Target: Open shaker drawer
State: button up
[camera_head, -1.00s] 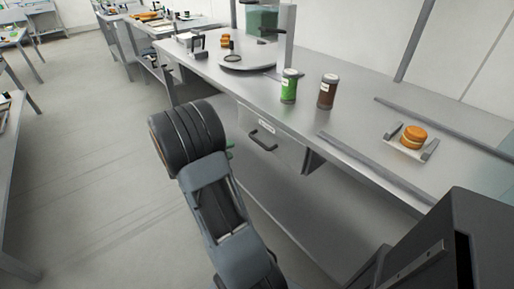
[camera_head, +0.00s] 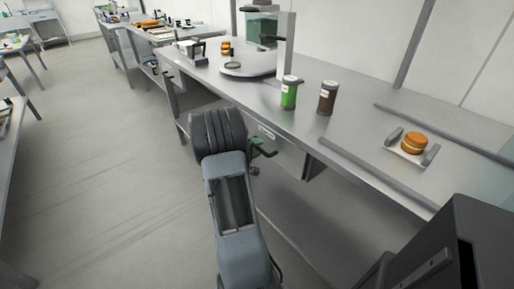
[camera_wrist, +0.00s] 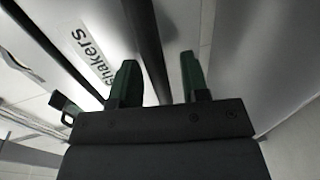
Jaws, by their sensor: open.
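The drawer (camera_head: 289,157) sits under the steel counter, mostly hidden behind my arm in the head view. Its white label, reading "shakers" (camera_wrist: 92,58), shows in the wrist view. The drawer's dark bar handle (camera_wrist: 147,42) runs between the two green fingers of my gripper (camera_wrist: 158,80). My gripper is open around the handle; I cannot tell whether either finger touches it. In the head view my gripper (camera_head: 262,149) shows only in part at the drawer front. The drawer looks shut, though much of its front is hidden.
On the counter (camera_head: 345,118) stand a green shaker (camera_head: 289,95) and a brown shaker (camera_head: 327,99). A bun (camera_head: 414,143) lies on a small tray at right. A round plate (camera_head: 247,68) is farther back. Open floor (camera_head: 100,170) lies to the left.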

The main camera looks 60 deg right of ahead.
jog(key=shift+d, duration=0.1)
grip_shut()
dwell(0.4)
